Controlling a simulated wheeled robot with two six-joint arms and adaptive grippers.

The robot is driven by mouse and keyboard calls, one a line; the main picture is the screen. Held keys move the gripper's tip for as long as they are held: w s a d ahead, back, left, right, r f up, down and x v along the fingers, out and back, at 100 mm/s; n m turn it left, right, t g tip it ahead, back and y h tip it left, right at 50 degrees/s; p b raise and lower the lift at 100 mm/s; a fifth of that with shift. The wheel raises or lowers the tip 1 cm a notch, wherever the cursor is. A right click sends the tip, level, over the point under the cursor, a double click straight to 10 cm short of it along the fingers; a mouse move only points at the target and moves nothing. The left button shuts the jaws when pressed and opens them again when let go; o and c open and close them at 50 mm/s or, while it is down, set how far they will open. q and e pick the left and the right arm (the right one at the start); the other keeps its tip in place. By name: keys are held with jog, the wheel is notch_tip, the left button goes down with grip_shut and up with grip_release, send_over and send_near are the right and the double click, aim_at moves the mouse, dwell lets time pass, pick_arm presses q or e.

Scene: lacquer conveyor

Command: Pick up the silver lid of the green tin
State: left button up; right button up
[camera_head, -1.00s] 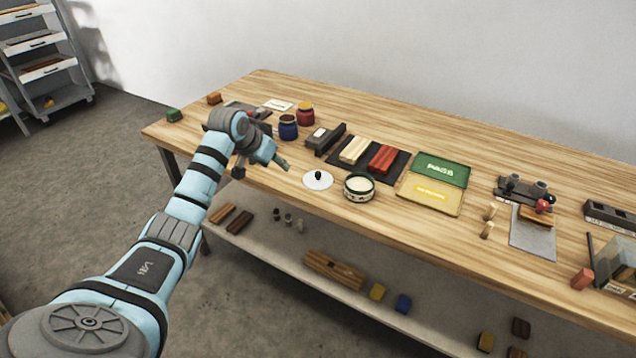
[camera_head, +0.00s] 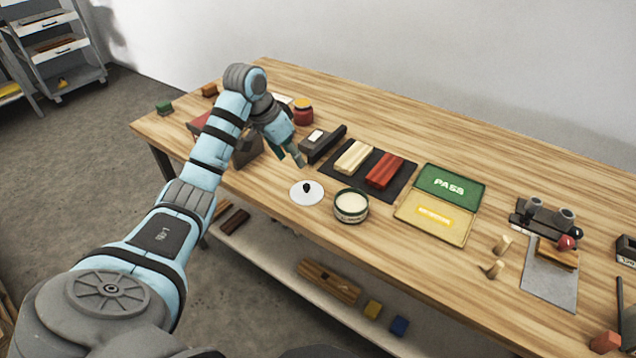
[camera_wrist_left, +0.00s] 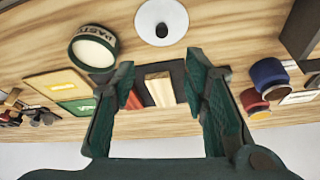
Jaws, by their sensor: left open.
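The silver lid (camera_head: 307,193) is a pale flat disc with a dark knob in its middle. It lies on the table just left of the green tin (camera_head: 350,206), which stands open with pale contents showing. In the left wrist view the lid (camera_wrist_left: 162,20) is at the top centre and the tin (camera_wrist_left: 93,50) is to its left. My left gripper (camera_head: 292,161) is a short way behind and above the lid, apart from it. In the wrist view its two dark green fingers (camera_wrist_left: 160,85) are spread with nothing between them. My right gripper is not in view.
A dark mat (camera_head: 398,188) with cream and red blocks lies behind the tin. A PASS tray (camera_head: 462,204) is to the right. A red jar (camera_head: 302,115) stands behind my gripper. The table in front of the lid is clear.

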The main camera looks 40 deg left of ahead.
pick_arm(q)
jog(key=b, duration=0.1)
send_near(307, 184)
jog(key=shift+d+f, duration=0.2)
jog(key=shift+f, duration=0.35)
jog(key=shift+d+f, duration=0.25)
jog(key=shift+f, duration=0.3)
jog(key=x, duration=0.2)
jog(key=b+x, duration=0.1)
jog(key=x, duration=0.3)
jog(key=shift+w+a+f+b, duration=0.25)
jog(key=shift+w+b, duration=0.15)
jog(key=shift+w, duration=0.05)
jog(key=shift+r, duration=0.15)
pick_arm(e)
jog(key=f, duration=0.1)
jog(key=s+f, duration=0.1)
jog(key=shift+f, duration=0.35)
pick_arm(q)
grip_shut()
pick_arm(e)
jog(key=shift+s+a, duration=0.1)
